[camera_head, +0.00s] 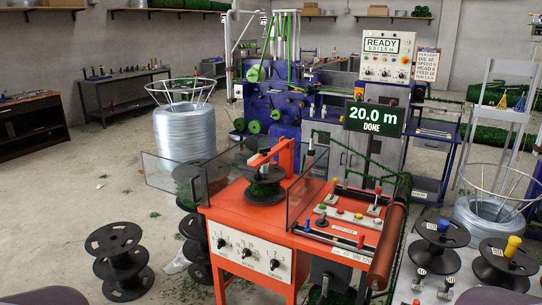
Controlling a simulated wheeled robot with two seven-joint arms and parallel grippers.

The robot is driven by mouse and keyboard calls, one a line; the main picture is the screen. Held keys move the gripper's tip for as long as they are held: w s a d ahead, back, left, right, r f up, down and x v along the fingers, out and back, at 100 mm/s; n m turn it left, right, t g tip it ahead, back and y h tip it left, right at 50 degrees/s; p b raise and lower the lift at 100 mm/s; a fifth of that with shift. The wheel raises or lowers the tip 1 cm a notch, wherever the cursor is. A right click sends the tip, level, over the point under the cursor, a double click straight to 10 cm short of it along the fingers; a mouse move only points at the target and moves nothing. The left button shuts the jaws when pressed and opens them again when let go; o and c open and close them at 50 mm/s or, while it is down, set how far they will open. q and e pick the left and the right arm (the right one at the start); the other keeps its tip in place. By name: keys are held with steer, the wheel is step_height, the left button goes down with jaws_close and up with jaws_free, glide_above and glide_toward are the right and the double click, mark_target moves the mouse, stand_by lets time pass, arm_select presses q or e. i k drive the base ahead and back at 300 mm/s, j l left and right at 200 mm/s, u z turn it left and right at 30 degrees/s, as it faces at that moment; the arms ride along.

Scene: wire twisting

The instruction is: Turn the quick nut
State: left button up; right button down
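On the orange winding machine (250,211), a spool with green wire (265,190) sits under an orange arm (272,154). I cannot make out a quick nut on that spool. At the right, a black spool with a blue knob-like piece (443,226) on its hub and another with a yellow knob-like piece (513,246) lie on a pale surface. I cannot tell whether either piece is the quick nut. Neither of my grippers can be made out in the head view.
Clear guard panels (307,188) stand on the orange machine. Its control panel has a red button (361,241), and an orange-brown roller (388,247) runs along its right side. A display (374,119) reads "20.0 m DONE". Black spools (121,258) stand on the floor at left.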

mark_target(264, 151)
steer(key=i+z, duration=0.15)
steer(key=z, duration=0.3)
steer(key=i+j+z, duration=0.15)
steer(key=z, duration=0.35)
steer(key=i+j+z, duration=0.1)
steer(key=z, duration=0.35)
steer(key=j, duration=0.1)
